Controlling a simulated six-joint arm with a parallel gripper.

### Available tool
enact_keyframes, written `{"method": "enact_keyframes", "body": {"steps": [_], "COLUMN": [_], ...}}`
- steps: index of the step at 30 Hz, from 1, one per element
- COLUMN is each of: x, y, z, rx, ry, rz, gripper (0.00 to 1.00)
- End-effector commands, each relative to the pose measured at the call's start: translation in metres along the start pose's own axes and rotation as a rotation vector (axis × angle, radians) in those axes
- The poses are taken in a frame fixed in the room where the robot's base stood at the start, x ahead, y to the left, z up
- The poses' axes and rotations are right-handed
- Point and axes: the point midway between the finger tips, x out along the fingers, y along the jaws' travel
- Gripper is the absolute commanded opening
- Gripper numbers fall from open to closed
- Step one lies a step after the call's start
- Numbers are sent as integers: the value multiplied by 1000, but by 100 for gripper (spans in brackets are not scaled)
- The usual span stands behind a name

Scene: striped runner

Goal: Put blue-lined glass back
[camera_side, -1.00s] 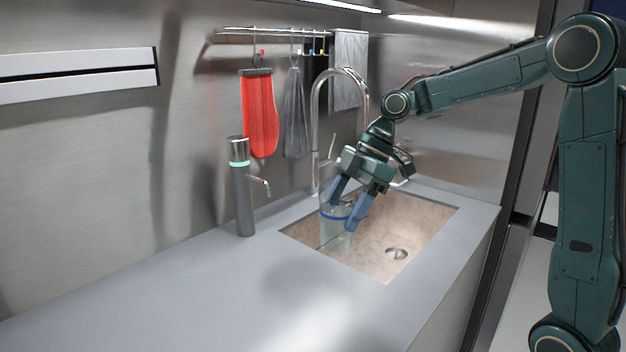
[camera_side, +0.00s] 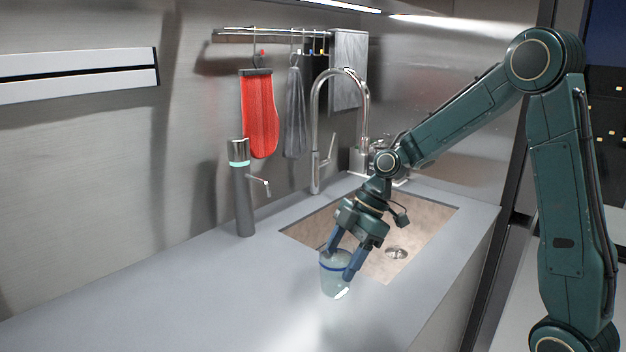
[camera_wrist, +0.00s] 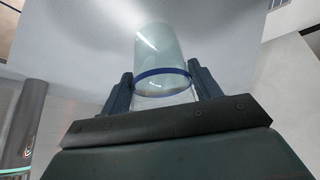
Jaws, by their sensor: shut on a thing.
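The blue-lined glass (camera_side: 333,277) is clear, with a blue band near its upper rim. My gripper (camera_side: 343,262) is shut on it, one finger on each side near the band. In the side view the glass is in front of the sink's near-left edge, over the grey counter, and slightly tilted. I cannot tell whether its base touches the counter. In the wrist view the glass (camera_wrist: 160,55) stands out beyond my gripper (camera_wrist: 163,88), with the blue band between the two fingers.
The sink (camera_side: 425,222) lies behind and right of the glass, with a tall curved faucet (camera_side: 315,130) behind it. A dark cylindrical dispenser (camera_side: 242,190) stands at the back left. A red mitt (camera_side: 259,115) hangs from a wall rail. The counter (camera_side: 190,300) is clear at left.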

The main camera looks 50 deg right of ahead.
Motion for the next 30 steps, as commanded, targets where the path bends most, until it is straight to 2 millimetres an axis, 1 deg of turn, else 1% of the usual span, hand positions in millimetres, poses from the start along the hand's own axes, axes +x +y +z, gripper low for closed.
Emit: {"method": "enact_keyframes", "body": {"steps": [6,10,25,26,28,29,30], "x": [21,30,36,36,36,36,36], "y": [0,0,0,0,0,0,0], "z": [11,17,20,21,21,21,21], "rx": [0,0,-1,0,0,0,0], "ry": [1,0,1,0,0,0,0], "rz": [-2,-1,0,-1,-1,-1,-1], "gripper": [20,20,20,66,80,84,84]}}
